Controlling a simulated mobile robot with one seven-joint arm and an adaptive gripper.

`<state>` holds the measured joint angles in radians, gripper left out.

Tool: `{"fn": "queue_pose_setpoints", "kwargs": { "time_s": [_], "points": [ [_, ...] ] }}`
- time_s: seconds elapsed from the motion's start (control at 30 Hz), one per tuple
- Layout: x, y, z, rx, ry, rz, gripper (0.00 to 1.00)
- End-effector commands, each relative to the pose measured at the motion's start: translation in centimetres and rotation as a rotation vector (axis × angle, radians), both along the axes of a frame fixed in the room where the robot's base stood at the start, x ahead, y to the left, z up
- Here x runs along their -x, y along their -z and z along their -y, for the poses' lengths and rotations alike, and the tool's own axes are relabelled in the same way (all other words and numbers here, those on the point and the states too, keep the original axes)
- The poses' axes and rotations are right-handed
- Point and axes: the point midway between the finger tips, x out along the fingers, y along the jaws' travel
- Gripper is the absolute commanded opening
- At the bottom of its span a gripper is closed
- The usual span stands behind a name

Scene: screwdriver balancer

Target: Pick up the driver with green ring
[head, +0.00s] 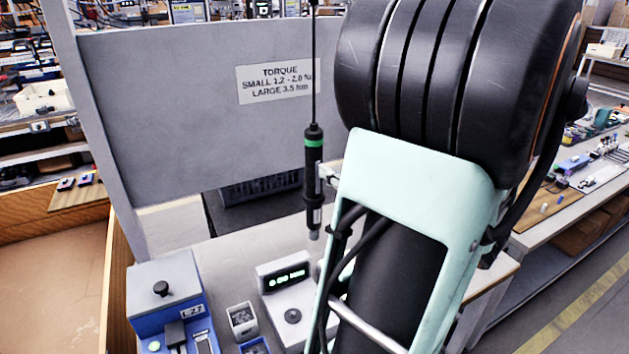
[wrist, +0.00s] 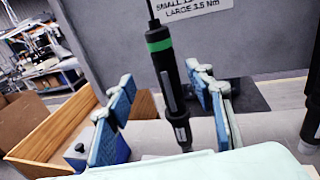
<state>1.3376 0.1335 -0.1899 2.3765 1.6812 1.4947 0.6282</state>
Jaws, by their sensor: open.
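The black driver with the green ring (head: 313,165) hangs upright on a thin cable in the head view, in front of the grey panel. In the wrist view this driver (wrist: 168,85) hangs slightly tilted between the two blue-padded fingers of my gripper (wrist: 160,77). The fingers are open, with a gap on each side of the driver. How deep it sits between them is hard to tell. In the head view my arm hides most of my gripper; a small part shows just right of the driver.
Another dark driver (wrist: 312,105) shows partly at the wrist view's right edge. The grey panel (head: 180,100) with a torque label stands behind. A blue-and-grey box (head: 170,305) and a controller with green display (head: 288,290) stand on the bench below. A wooden bin (wrist: 55,130) is at left.

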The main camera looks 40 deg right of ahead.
Motion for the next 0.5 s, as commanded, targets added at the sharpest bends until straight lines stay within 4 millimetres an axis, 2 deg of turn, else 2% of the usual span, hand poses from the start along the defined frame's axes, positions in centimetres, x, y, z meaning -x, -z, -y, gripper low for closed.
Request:
{"fn": "queue_pose_setpoints", "kwargs": {
  "time_s": [0.1,0.33,0.5],
  "points": [
    [0.0,-0.6,0.7,-0.003,0.024,0.024,0.49],
    [-3.5,-0.6,1.0,-0.003,0.021,0.023,0.49],
    [-5.0,-0.5,1.2,-0.004,0.023,0.023,0.49]
  ]
}}
